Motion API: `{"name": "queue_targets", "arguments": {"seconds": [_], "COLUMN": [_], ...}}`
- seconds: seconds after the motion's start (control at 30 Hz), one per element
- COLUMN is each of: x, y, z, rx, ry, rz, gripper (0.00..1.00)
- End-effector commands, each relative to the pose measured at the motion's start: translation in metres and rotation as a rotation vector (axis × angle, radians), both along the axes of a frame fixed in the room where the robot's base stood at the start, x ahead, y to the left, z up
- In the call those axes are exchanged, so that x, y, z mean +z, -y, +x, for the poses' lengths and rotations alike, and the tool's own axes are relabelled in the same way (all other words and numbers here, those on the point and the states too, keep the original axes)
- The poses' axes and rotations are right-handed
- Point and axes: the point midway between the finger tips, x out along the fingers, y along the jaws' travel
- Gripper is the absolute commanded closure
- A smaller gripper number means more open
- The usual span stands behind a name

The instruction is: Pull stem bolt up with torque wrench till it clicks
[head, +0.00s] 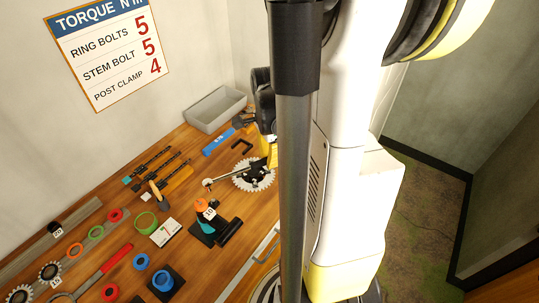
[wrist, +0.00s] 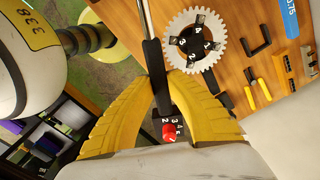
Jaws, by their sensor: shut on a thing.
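My gripper (wrist: 160,84) has its yellow fingers closed around the black handle of the torque wrench (wrist: 153,60). The wrench has a red dial (wrist: 169,132) with small numbers at its handle end; I cannot tell its setting for sure. Its metal shaft runs out of the top of the wrist view. In the head view my gripper (head: 272,155) is partly hidden behind my arm, and the wrench shaft (head: 232,173) reaches left to its round head (head: 208,183). That head is close to an orange and black clamp-like part (head: 203,206). I cannot make out the stem bolt.
A grey bin (head: 215,108) stands at the back. Several tools, rings and cups crowd the wooden bench (head: 190,262). A wall sign (head: 108,50) reads stem bolt 5.

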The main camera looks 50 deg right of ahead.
Motion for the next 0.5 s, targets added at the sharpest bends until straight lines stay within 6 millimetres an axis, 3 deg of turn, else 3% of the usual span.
{"name": "queue_targets", "arguments": {"seconds": [0.5], "x": [-0.034], "y": [0.0], "z": [0.0], "rx": [0.0], "ry": [0.0], "rz": [0.0], "gripper": [1.0]}}
